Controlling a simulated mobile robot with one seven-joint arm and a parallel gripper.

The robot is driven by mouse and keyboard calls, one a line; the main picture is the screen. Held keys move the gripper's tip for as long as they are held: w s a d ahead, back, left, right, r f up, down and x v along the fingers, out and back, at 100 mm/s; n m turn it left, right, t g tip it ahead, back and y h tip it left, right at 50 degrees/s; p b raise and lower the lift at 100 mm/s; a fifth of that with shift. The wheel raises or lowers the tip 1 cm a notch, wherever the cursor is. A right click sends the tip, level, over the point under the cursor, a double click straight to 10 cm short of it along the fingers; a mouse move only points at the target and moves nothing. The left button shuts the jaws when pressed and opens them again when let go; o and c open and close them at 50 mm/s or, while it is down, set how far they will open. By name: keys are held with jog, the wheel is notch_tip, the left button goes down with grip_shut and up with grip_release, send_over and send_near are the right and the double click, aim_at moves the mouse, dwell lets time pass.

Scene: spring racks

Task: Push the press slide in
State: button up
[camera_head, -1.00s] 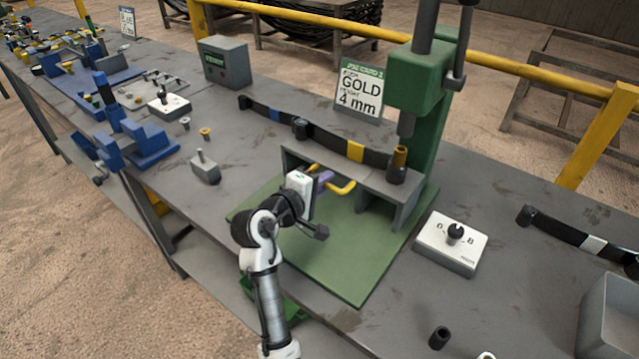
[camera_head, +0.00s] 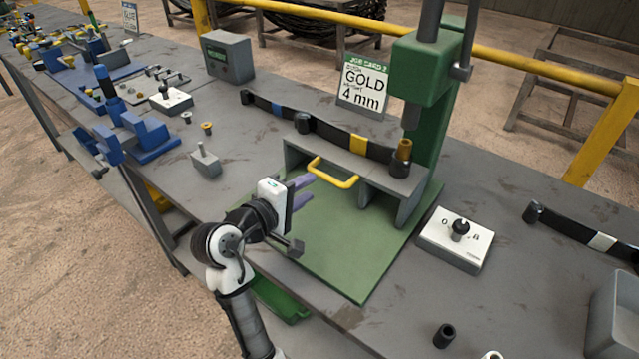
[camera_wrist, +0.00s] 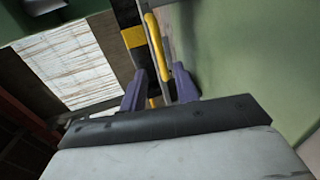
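The press slide (camera_head: 375,177) is a grey bench-like carriage with a yellow handle (camera_head: 345,184) on its front. It stands on the green press base (camera_head: 345,250), beside the green press column. A dark leaf spring (camera_head: 330,130) with blue and yellow bands lies across it, with a gold bushing (camera_head: 404,150) at its right end, near the ram (camera_head: 412,115). My gripper (camera_head: 302,191) is open and empty, its purple fingers just short of the handle. In the wrist view, the gripper fingers (camera_wrist: 160,90) stand apart and the yellow handle (camera_wrist: 157,50) shows ahead between them.
A white-topped selector box (camera_head: 455,240) stands right of the base. A job card (camera_head: 364,85) reading "GOLD 4 mm" stands behind the spring. A grey lever box (camera_head: 206,162) and blue fixtures are on the left. A dark bushing (camera_head: 444,335) stands near the front edge.

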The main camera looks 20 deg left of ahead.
jog(key=v, duration=0.5)
jog(key=shift+s+a+r+b, duration=0.1)
jog(key=shift+s+b, duration=0.2)
